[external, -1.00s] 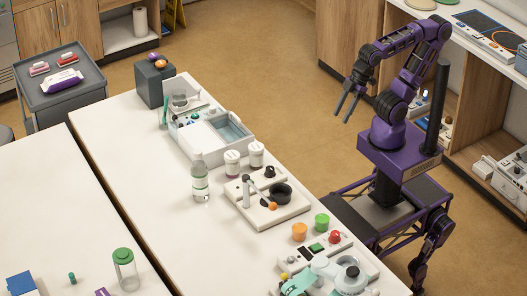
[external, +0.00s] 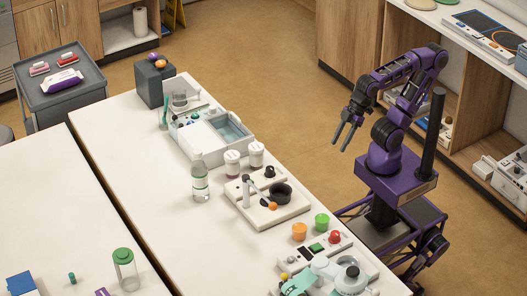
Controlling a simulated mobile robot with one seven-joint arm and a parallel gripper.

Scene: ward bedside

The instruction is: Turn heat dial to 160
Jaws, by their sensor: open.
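No dial numbers can be read at this size, and I cannot tell for certain which knob is the heat dial. A small black knob (external: 269,172) stands at the back of a cream unit (external: 262,216) with a dark round bowl (external: 281,192) on the white table. A flat cooking unit (external: 485,38) with a dark top lies on the far right counter; its front controls are too small to read. My gripper (external: 342,143) is open and empty, pointing down over the floor to the right of the table, apart from all of these.
The white table (external: 112,128) also carries a bottle (external: 199,178), two white-lidded jars, a tray unit (external: 238,157), orange and green cups and a control box with a red button (external: 335,236).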

